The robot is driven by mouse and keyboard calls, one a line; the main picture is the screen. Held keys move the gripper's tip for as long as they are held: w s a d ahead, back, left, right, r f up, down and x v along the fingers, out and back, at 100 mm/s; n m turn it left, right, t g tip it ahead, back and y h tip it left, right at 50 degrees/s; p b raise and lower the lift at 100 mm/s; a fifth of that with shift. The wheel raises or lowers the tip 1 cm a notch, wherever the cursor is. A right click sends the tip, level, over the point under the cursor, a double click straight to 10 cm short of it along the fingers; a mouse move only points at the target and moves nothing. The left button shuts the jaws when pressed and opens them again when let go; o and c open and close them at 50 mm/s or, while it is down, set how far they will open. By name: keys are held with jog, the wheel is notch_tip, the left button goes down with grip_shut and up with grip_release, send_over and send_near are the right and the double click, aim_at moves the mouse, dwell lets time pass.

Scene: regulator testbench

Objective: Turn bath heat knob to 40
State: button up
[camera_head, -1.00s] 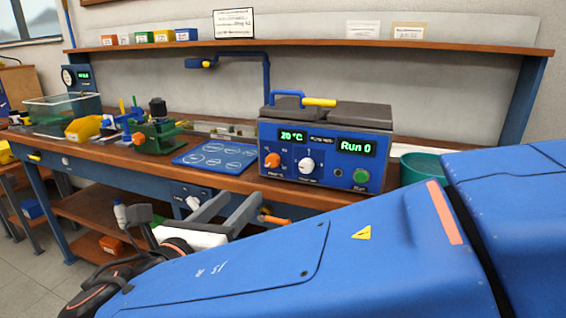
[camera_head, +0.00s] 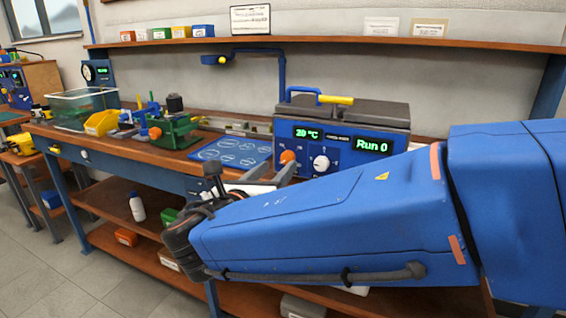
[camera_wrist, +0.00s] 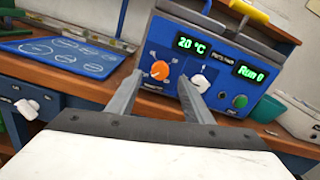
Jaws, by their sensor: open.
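The blue bath unit (camera_head: 345,130) stands on the bench, its displays reading "20 °C" and "Run 0". On its front are an orange knob (camera_head: 288,156) at left and a white knob (camera_head: 321,163) beside it. The wrist view shows the orange knob (camera_wrist: 160,70) with scale marks around it, and the white knob (camera_wrist: 200,83); their labels are too small to read. My gripper (camera_wrist: 158,88) is open and empty, in front of the panel and apart from it. The orange knob appears between its fingers; the white knob is beside the right fingertip.
A green button (camera_wrist: 239,101) is at the panel's right. A blue mat (camera_head: 232,151) lies left of the bath, with a green fixture (camera_head: 172,130) beyond it. A teal bin (camera_wrist: 300,118) stands right of the bath. A shelf (camera_head: 330,41) runs above the bench.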

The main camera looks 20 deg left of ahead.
aim_at(286, 159)
jog(key=shift+w+d, duration=0.2)
jog(key=shift+w, duration=2.2)
jog(key=shift+c, duration=0.3)
jog(key=c, duration=1)
